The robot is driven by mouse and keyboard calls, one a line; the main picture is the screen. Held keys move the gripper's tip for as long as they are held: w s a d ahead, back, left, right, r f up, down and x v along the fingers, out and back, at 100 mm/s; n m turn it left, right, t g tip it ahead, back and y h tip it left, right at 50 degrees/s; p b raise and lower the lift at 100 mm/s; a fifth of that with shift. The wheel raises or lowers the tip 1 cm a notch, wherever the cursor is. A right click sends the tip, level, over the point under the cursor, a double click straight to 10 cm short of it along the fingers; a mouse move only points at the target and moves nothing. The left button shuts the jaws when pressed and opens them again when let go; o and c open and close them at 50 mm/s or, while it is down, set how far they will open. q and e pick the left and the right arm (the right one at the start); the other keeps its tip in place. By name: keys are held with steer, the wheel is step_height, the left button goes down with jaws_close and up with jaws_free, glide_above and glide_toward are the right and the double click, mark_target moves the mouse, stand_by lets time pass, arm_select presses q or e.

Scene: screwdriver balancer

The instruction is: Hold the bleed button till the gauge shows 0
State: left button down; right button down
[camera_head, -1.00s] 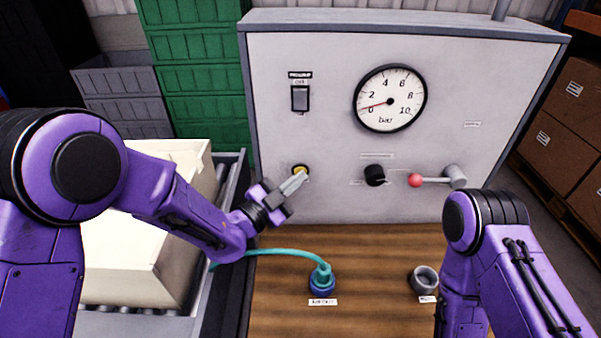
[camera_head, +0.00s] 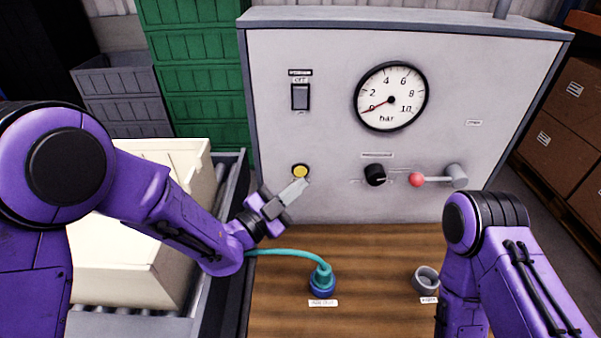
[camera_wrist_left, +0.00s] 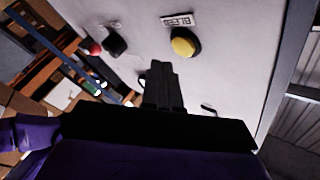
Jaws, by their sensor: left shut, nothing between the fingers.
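The yellow bleed button (camera_head: 300,171) sits on the grey panel. It also shows in the left wrist view (camera_wrist_left: 184,43), below a label that reads BLEED. My left gripper (camera_head: 303,186) is shut and empty. Its fingertips are just below the button and appear apart from it. The gauge (camera_head: 391,97) is a white dial marked in bar, and its red needle points at about 0. My right arm is in the head view at the right, but its gripper is out of view.
The panel (camera_head: 450,90) carries an OFF-marked switch (camera_head: 300,97), a black knob (camera_head: 375,175) and a red-ended lever (camera_head: 417,180). A teal hose (camera_head: 290,253) ends in a blue fitting (camera_head: 322,286) on the wooden bench (camera_head: 375,270). A grey cup-shaped fitting (camera_head: 425,279) is near my right arm.

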arm_select(q)
steer(key=shift+s+b, duration=0.45)
steer(key=shift+s, duration=1.6)
